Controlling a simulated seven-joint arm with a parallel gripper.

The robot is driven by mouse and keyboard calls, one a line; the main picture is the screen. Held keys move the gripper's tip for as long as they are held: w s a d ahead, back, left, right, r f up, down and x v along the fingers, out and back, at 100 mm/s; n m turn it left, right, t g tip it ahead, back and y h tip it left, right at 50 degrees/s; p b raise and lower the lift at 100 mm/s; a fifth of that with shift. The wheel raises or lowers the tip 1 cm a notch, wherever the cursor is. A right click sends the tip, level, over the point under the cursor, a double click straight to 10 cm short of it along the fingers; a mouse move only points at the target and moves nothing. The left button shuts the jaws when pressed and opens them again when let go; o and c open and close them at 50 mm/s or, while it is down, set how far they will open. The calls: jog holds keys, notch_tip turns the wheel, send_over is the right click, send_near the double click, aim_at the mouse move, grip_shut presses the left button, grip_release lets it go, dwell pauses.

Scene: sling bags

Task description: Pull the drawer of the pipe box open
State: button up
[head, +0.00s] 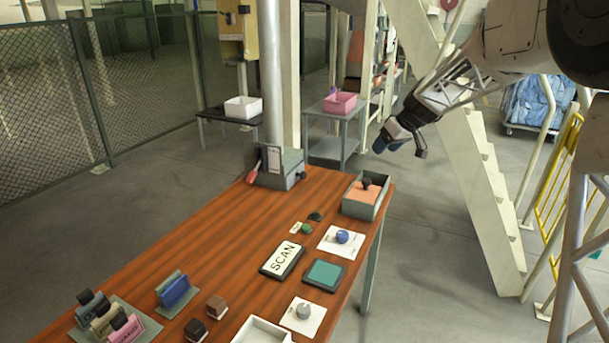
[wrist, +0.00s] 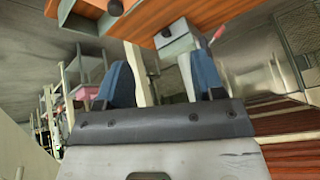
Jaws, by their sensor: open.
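The pipe box (head: 272,178) is a grey box at the far end of the wooden table, at the foot of a pale vertical pipe (head: 270,80). A small dark knob (head: 301,176) shows on its right side, where the drawer front seems to be; the drawer looks shut. The box also appears in the wrist view (wrist: 176,45), beyond the fingertips. My gripper (head: 386,144) is in the air, right of the box and above table height, clearly apart from it. In the wrist view its two blue fingers (wrist: 163,76) are spread and empty.
A grey open tray with an orange inside (head: 380,207) stands at the table's far right corner, near the box. A red-handled item (head: 253,173) is at the box's left. White stairs (head: 478,200) stand right of my gripper.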

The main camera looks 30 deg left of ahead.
jog(key=w+a+f+n+y, duration=0.1)
jog(key=w+a+f+n, duration=0.1)
jog(key=w+a+f, duration=0.45)
jog(key=w+a+f+n+y, duration=0.1)
jog(key=w+a+f, duration=0.2)
jog(key=a, duration=0.6)
jog(key=n+g+y, duration=0.1)
jog(key=n, duration=0.2)
send_near(303, 173)
jog(key=x, duration=0.3)
jog(key=shift+w+d, duration=0.15)
jog(key=shift+w, duration=0.3)
jog(key=shift+f, duration=0.1)
jog(key=shift+x, duration=3.9)
